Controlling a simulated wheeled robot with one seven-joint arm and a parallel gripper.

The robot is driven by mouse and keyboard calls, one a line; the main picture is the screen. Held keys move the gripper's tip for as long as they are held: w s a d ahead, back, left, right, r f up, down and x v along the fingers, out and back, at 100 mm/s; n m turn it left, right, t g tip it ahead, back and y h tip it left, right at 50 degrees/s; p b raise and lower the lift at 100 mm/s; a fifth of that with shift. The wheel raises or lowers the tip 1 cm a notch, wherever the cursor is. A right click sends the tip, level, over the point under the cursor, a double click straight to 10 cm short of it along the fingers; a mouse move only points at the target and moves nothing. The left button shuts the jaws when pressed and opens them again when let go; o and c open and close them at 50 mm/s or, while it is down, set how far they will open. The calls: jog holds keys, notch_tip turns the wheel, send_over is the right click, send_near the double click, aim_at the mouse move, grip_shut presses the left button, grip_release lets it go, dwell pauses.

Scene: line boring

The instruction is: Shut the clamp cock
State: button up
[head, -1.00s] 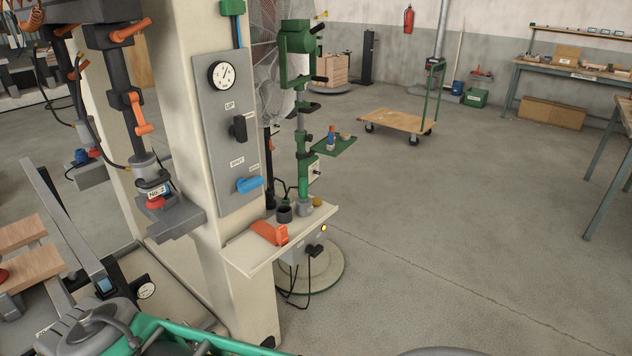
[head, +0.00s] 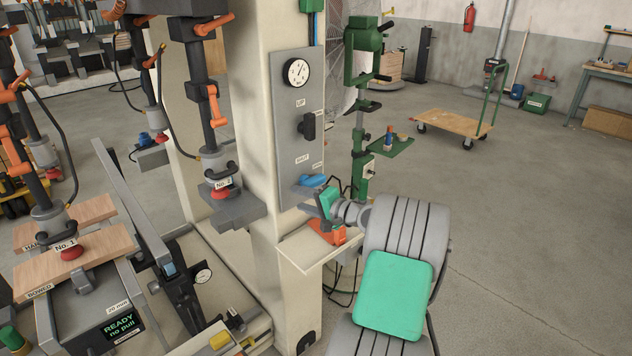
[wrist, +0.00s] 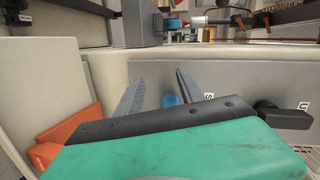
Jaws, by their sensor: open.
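The clamp cock (head: 313,181) is a blue lever low on the grey panel (head: 291,120) of the cream column. It points right, toward the small label at the panel's edge; a SHUT label sits above it. My gripper (head: 313,194) is just below and in front of the cock in the head view, its fingers hard to make out there. In the wrist view my gripper (wrist: 160,78) has two grey fingers spread apart and empty. The blue cock (wrist: 171,100) shows between them, nearer the right finger, partly hidden by the gripper's dark body. I cannot tell whether they touch.
A black lever (head: 309,125) and a gauge (head: 296,72) sit above the cock. A green drill-like machine (head: 361,120) stands behind. Open floor lies to the right.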

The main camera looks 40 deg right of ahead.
aim_at(317, 184)
jog(key=s+d+m+t+h, duration=0.2)
jog(key=s+d+m, duration=0.15)
jog(key=d, duration=0.35)
jog(key=w, duration=0.2)
jog(key=w+p, duration=0.1)
jog(key=w, duration=0.1)
jog(key=w+r, duration=0.1)
jog(key=w, duration=0.2)
jog(key=shift+d+p, duration=0.15)
jog(key=shift+p, duration=0.2)
jog(key=shift+s, duration=0.1)
jog(key=shift+c, duration=0.5)
jog(key=shift+f, duration=0.1)
grip_shut()
